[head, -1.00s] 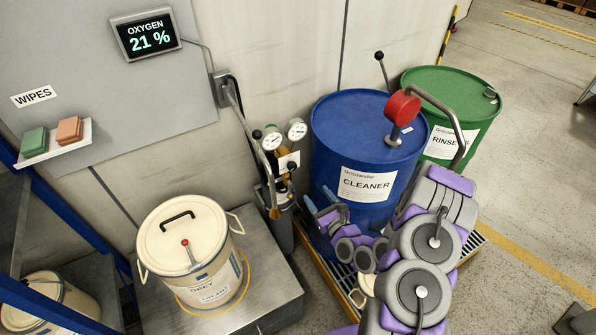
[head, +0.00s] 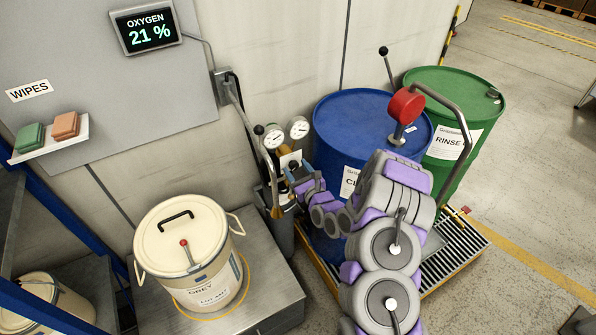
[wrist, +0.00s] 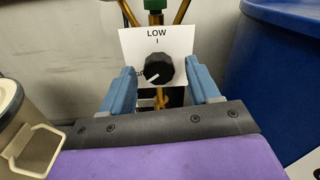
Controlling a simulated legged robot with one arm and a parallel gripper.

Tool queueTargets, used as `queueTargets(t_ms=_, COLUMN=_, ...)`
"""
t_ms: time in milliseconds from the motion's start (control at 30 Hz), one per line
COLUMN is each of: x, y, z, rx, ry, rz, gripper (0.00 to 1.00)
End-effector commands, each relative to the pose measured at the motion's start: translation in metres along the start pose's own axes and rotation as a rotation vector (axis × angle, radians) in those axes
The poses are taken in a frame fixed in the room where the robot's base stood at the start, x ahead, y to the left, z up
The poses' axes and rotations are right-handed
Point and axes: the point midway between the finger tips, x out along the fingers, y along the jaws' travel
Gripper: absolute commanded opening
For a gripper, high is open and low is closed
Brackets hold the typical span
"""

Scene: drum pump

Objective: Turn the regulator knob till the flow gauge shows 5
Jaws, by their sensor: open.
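The regulator knob (wrist: 158,69) is black and round with a white pointer line, set in front of a white plate (wrist: 180,42) marked LOW. Its pointer aims to the lower left in the wrist view. My gripper (wrist: 162,88) is open, with one blue finger on each side of the knob; I cannot tell whether either finger touches it. In the head view my gripper (head: 292,178) is at the regulator and hides the knob. Two round white gauges, one on the left (head: 274,137) and one on the right (head: 299,127), sit above it; their readings are too small to make out.
A blue drum (head: 350,120) with a red-headed pump (head: 406,103) stands right of the regulator, and a green drum (head: 455,95) behind it. A cream GREY bucket (head: 185,240) stands on a metal platform (head: 262,300) to the left. Open floor lies at the right.

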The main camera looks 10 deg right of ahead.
Motion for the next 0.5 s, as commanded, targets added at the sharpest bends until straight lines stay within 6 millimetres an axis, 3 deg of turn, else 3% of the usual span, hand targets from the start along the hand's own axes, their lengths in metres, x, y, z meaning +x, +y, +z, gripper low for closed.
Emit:
queueTargets(t_ms=333, x=0.0015, y=-0.0056, z=-0.0003, rx=0.006, ry=-0.002, rz=-0.001, gripper=0.60)
queueTargets(t_ms=500, x=0.0017, y=-0.0048, z=-0.0002, rx=0.005, ry=-0.001, rz=-0.001, gripper=0.44)
